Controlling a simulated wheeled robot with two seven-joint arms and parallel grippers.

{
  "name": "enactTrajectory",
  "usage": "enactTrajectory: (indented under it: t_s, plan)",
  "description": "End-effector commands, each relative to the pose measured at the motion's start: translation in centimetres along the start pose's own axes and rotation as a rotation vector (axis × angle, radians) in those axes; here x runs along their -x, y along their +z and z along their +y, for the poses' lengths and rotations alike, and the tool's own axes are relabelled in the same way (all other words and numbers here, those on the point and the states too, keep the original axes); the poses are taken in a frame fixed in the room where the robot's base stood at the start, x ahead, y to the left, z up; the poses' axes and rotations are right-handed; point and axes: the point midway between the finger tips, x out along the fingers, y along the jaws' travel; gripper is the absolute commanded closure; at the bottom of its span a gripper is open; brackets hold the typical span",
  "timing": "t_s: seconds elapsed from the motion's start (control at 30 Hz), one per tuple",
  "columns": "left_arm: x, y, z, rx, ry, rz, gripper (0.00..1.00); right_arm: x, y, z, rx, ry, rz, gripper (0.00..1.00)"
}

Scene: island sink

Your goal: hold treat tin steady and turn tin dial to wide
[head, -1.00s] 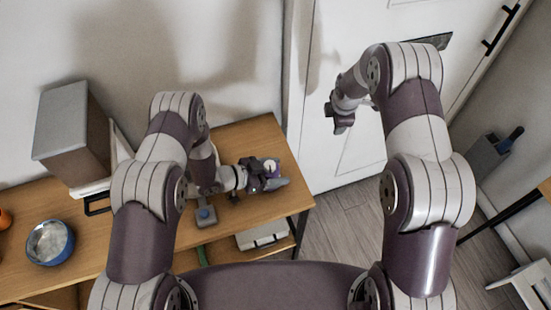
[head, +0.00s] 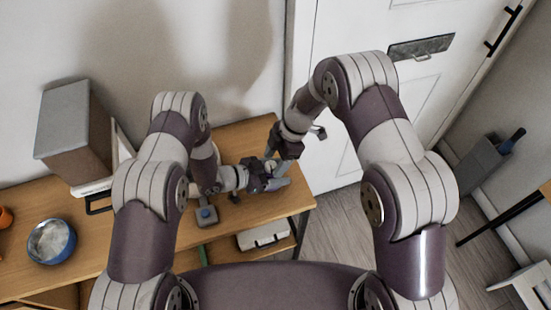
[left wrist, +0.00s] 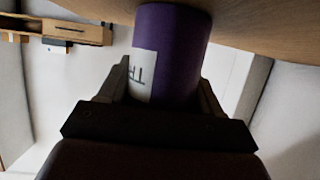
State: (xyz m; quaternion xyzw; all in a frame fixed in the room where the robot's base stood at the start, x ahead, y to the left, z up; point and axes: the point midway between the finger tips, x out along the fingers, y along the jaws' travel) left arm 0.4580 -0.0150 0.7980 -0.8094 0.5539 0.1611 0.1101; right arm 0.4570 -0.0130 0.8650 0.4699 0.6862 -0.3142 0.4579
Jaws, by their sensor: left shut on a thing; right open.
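The treat tin is a purple cylinder (left wrist: 178,48) with a white label in the left wrist view, standing on the wooden table top. My left gripper (left wrist: 165,95) is shut around its side, one finger on each side. In the head view the left gripper (head: 268,182) is at the table's right end, and only a little of the tin shows there. My right gripper (head: 274,152) is over the tin from above, with its fingers close to the tin's top. It is open. The dial is mostly hidden by the right gripper, so its setting cannot be read.
A blue bowl (head: 51,242) and a grey box-shaped thing (head: 66,125) stand on the table at the left. A small grey object with a blue knob (head: 207,214) lies near my left wrist. A white door (head: 345,160) is behind the right arm.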

Motion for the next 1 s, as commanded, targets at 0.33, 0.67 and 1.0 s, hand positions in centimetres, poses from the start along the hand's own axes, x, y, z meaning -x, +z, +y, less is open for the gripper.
enactTrajectory:
  t_s: [0.33,0.67,1.0]
  plan:
    - [0.00,-0.01,0.01,0.000,0.000,0.000,0.70,-0.26,0.03,0.01,-0.001,0.001,-0.001,0.62]
    - [0.00,0.00,0.01,0.000,0.000,0.000,0.70,-0.23,0.03,0.01,-0.012,0.006,-0.001,0.96]
    - [0.00,0.00,0.02,0.000,0.000,0.000,0.70,-0.22,-0.02,-0.25,-0.169,0.072,-0.001,0.96]
